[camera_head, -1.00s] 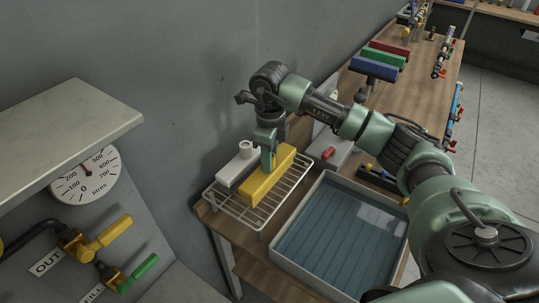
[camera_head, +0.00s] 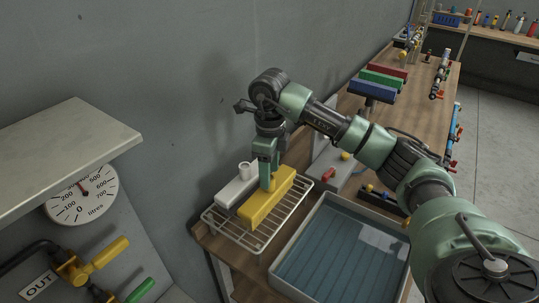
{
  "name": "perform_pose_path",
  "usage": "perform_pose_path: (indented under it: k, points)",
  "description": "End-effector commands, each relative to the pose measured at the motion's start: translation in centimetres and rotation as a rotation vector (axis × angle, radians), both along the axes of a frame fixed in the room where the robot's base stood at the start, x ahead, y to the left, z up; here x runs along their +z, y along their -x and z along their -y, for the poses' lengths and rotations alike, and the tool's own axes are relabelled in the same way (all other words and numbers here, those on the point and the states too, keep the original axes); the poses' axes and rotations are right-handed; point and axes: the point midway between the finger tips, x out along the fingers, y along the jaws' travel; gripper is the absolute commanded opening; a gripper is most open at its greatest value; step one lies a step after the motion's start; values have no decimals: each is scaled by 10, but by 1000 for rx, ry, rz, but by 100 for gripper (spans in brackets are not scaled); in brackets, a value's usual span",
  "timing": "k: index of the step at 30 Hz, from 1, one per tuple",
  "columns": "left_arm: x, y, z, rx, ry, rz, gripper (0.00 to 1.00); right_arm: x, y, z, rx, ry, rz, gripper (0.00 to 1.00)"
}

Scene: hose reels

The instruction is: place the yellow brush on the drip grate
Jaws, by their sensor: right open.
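The yellow brush (camera_head: 257,211), a long yellow block, lies on the white wire drip grate (camera_head: 247,240) at the left end of the wooden bench. My right gripper (camera_head: 267,183) points down over the brush's middle. Its jaws are open, with the fingertips at the top of the brush; the far finger is mostly hidden, and I cannot tell whether they touch the brush. My left gripper is out of view.
A white block with a round knob (camera_head: 237,188) sits beside the brush on the grate. A grey water tray (camera_head: 340,250) stands to the right. Red, green and blue brushes (camera_head: 380,78) are farther back. A wall and gauge (camera_head: 82,195) lie left.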

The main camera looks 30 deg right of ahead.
Motion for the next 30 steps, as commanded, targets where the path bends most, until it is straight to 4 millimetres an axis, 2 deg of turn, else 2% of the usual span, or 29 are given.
perform_pose_path:
  k: [1,5,9,12,18,30]
  points:
    - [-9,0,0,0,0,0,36,9,-2,0,0,0,7,52]
    - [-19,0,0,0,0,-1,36,40,-2,0,-1,-1,8,52]
    - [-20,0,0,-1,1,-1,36,69,-1,1,-1,1,7,52]
    - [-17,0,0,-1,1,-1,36,81,0,1,-2,3,3,52]
    - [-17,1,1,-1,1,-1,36,89,0,1,-2,1,1,52]
    - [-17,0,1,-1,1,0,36,89,0,0,-1,0,0,52]
